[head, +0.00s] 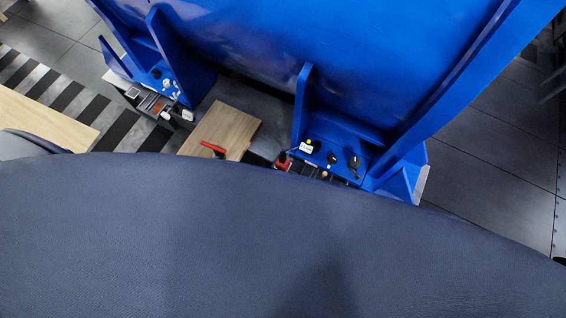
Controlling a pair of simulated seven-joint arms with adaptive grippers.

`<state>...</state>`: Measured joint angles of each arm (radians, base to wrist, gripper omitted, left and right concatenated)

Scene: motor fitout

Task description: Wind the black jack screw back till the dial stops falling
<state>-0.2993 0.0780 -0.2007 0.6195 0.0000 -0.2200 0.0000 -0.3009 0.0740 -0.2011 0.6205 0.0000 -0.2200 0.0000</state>
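A large blue motor housing (330,50) with ribbed feet fills the top of the head view. On its right foot (318,128) sit small black parts, one round (332,158) and one with a stem (354,163). I cannot tell whether either is the black jack screw. A white tag or block (305,147) and a red part (283,161) are beside them. No dial face can be made out. Neither of my grippers is in view; a broad dark surface close to the camera covers the lower half and hides what lies beneath.
A wooden board (228,128) lies between the feet, with a red-handled item (212,148) at its near edge. The left foot (185,80) has small parts and a dark tray (146,101) by it. A wooden surface (40,122) is at far left. Grey floor shows right.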

